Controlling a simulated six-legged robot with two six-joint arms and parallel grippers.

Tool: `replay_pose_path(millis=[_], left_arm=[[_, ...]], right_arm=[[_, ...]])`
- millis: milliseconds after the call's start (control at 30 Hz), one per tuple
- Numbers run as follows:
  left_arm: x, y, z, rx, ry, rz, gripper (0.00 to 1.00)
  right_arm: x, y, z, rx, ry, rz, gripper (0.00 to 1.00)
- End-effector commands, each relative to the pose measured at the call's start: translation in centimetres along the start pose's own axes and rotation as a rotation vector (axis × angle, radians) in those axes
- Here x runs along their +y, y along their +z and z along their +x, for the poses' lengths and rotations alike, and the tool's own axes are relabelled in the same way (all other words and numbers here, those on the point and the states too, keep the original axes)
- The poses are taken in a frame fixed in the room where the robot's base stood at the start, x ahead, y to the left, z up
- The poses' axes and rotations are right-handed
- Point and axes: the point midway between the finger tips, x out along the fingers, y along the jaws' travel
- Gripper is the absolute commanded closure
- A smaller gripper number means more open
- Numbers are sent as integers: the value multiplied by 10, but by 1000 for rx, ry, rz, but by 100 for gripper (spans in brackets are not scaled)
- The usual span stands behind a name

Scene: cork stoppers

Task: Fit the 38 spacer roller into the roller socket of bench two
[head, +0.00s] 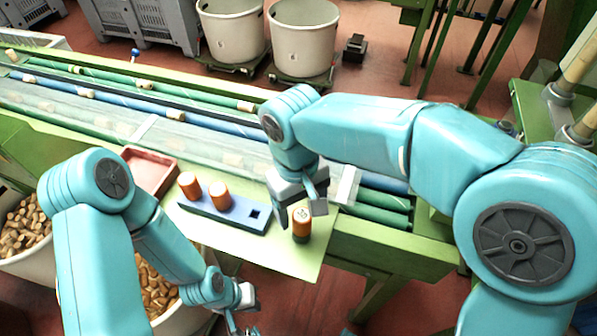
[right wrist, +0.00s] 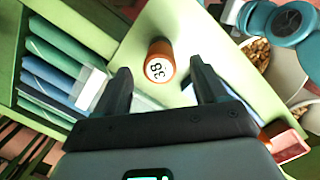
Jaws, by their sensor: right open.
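The 38 spacer roller (head: 301,226) stands upright near the right edge of the pale green bench top, orange with a dark green lower part and a white top marked 38. In the right wrist view the roller (right wrist: 159,62) lies between and just beyond my open fingertips. My right gripper (head: 300,212) is open, its fingers to either side of the roller; contact cannot be told.
Two orange rollers (head: 189,186) (head: 220,197) stand on the blue block. A red tray (head: 152,168) lies behind it to the left. A conveyor (head: 150,128) runs along the back. Bins of corks (head: 22,228) stand below the bench's front edge.

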Motion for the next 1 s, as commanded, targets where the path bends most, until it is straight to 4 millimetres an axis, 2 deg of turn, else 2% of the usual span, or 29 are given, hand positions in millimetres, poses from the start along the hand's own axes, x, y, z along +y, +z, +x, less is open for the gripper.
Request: replay_pose_path(millis=[33, 200, 400, 600, 1000], left_arm=[[0, 0, -2, 0, 0, 0, 100], [2, 0, -6, 0, 0, 0, 100], [4, 0, -11, 0, 0, 0, 100], [5, 0, -13, 0, 0, 0, 100], [4, 0, -13, 0, 0, 0, 100]], right_arm=[[0, -1, -16, 7, -1, 1, 29], [0, 0, -62, 5, -1, 0, 29], [0, 0, -103, 3, 0, 0, 29], [0, 0, -119, 1, 0, -1, 29], [0, 0, -119, 0, 0, 0, 29]])
